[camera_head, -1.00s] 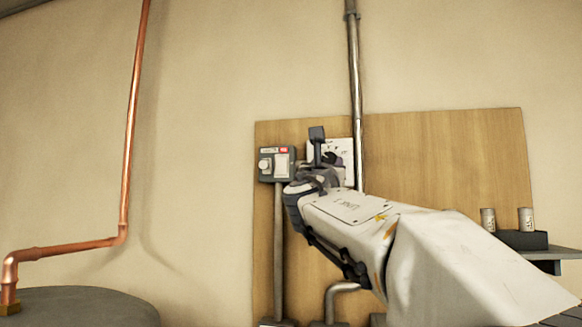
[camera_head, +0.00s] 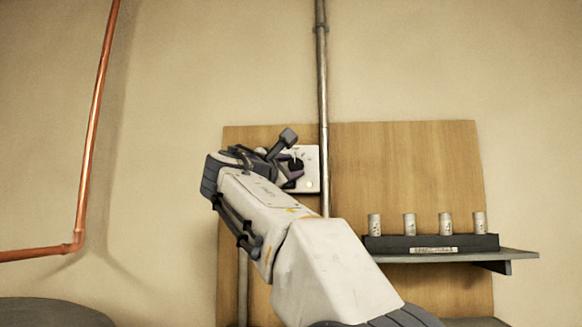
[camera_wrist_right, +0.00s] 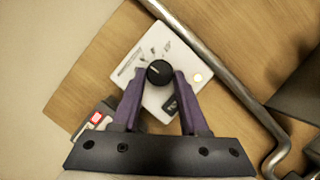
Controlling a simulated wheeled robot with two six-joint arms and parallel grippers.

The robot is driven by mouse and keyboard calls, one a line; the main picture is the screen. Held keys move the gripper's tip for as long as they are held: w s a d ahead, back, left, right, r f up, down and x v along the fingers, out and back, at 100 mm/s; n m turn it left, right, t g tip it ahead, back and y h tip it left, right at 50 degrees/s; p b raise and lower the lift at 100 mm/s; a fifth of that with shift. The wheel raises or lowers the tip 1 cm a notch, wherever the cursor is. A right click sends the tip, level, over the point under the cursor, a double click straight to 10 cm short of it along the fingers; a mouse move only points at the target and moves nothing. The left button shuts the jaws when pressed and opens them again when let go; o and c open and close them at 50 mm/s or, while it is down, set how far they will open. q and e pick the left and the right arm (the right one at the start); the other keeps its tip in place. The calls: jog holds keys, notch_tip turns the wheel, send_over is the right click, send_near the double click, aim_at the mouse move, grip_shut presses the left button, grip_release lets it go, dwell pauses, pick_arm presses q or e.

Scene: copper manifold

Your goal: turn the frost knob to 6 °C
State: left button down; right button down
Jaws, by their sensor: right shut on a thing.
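The frost knob (camera_wrist_right: 159,73) is a round black knob with a pale pointer line, on a white plate (camera_wrist_right: 150,103) on the wooden board. In the right wrist view its pointer leans up and left in the picture; the marks beside it are too small to read. My right gripper (camera_wrist_right: 159,77) is shut on the knob, one purple finger on each side. In the head view the plate (camera_head: 312,170) shows beside my right gripper (camera_head: 293,172), which partly covers it. My left gripper is not in view.
A grey box with a red label (camera_wrist_right: 97,118) sits close to the plate. A grey vertical pipe (camera_head: 323,90) runs just right of the plate. A shelf (camera_head: 520,254) at right bears a dark rack (camera_head: 375,243) with several pale cylinders. A copper pipe (camera_head: 95,120) is at left.

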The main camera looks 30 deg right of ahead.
jog(key=shift+r+m+g, duration=0.1)
jog(key=shift+m+g, duration=0.2)
jog(key=shift+m, duration=0.3)
jog(key=shift+c, duration=2.2)
grip_release()
jog(key=shift+s, duration=0.1)
